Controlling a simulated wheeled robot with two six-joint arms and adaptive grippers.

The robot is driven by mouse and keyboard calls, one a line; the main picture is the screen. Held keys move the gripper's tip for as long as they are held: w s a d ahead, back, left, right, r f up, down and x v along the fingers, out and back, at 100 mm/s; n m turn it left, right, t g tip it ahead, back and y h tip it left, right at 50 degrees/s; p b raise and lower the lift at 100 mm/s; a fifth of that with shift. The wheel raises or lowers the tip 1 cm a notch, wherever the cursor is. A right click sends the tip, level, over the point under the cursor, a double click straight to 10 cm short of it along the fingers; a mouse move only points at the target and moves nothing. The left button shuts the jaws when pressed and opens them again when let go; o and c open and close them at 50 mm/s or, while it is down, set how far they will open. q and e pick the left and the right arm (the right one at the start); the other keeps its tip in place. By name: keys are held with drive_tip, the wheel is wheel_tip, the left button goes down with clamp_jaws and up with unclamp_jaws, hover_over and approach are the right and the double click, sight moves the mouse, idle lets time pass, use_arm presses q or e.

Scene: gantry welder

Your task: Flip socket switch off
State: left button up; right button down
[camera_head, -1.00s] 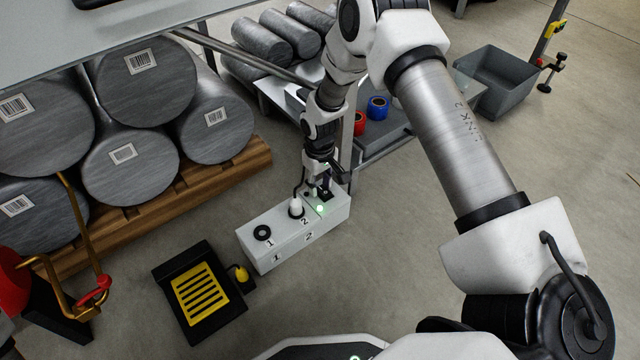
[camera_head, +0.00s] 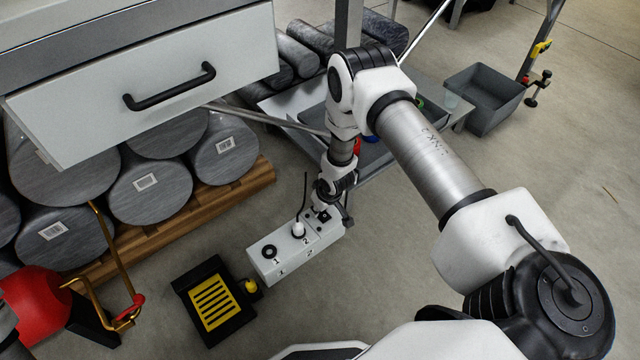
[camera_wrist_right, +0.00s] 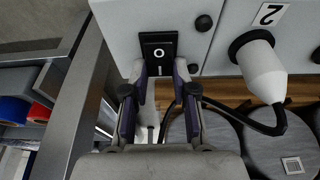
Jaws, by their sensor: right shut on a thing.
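The white socket box (camera_head: 283,262) stands on the floor, with sockets numbered 1 and 2 on top. Socket 2 holds a white plug (camera_head: 298,230) with a black cable; the plug also shows in the right wrist view (camera_wrist_right: 262,70). The black socket switch (camera_wrist_right: 159,48) bears a white O mark, and no green light shows on it. My right gripper (camera_head: 324,212) is at the box's far right end; in the right wrist view its fingertips (camera_wrist_right: 160,76) are at the switch's lower edge, shut on it. My left gripper is not in view.
A black and yellow foot pedal (camera_head: 212,302) lies left of the box. Large grey cylinders (camera_head: 150,187) rest on a wooden pallet (camera_head: 195,220). A white drawer (camera_head: 220,85) with a black handle is above. A grey bin (camera_head: 487,105) stands back right. The right-hand floor is open.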

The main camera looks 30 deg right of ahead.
drive_tip(key=shift+s+r, duration=0.1)
drive_tip(key=shift+r, duration=0.15)
drive_tip(key=shift+f, duration=0.25)
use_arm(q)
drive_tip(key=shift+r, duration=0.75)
use_arm(e)
drive_tip(key=c, duration=0.9)
unclamp_jaws()
drive_tip(key=shift+r, duration=0.1)
drive_tip(key=v, duration=1.2)
drive_tip(key=shift+s+d, duration=0.1)
drive_tip(key=shift+s, duration=0.1)
